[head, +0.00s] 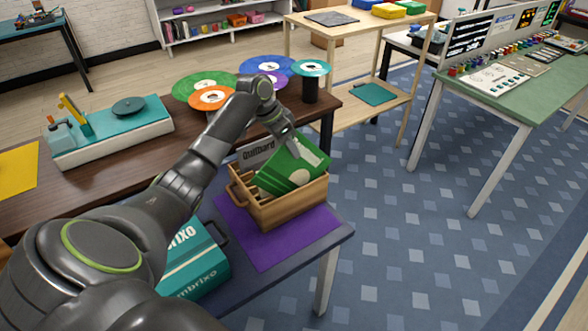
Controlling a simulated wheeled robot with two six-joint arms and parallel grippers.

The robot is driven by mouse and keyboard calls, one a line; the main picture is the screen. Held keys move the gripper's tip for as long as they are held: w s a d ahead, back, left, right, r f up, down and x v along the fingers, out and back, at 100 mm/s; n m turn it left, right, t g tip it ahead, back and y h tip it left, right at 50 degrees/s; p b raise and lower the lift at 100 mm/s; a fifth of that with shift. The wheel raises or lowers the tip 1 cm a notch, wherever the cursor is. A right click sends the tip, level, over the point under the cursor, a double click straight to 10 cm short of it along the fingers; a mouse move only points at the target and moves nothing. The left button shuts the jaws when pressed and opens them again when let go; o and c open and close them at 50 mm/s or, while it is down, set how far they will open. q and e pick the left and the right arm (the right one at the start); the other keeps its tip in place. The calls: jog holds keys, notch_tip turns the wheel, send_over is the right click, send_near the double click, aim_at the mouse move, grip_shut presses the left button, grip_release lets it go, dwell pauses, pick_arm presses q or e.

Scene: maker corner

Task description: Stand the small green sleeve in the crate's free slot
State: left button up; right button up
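The small green sleeve (286,172), with a pale round mark near its lower right, is tilted over the wooden crate (285,212). Its lower part is inside or just above the crate's opening; I cannot tell how deep. My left gripper (291,146) is at the sleeve's upper edge and appears shut on it, though the fingertips are small and partly hidden. Wooden dividers (248,184) show at the crate's left; the slots under the sleeve are hidden. My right gripper is not in view.
The crate stands on a purple mat (315,228) on a dark table. Colored discs (208,88) on stands and a turntable (110,130) occupy the brown table behind.

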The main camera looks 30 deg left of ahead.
pick_arm(q)
jog(key=shift+c, duration=0.3)
grip_shut()
jog(key=shift+r, duration=0.2)
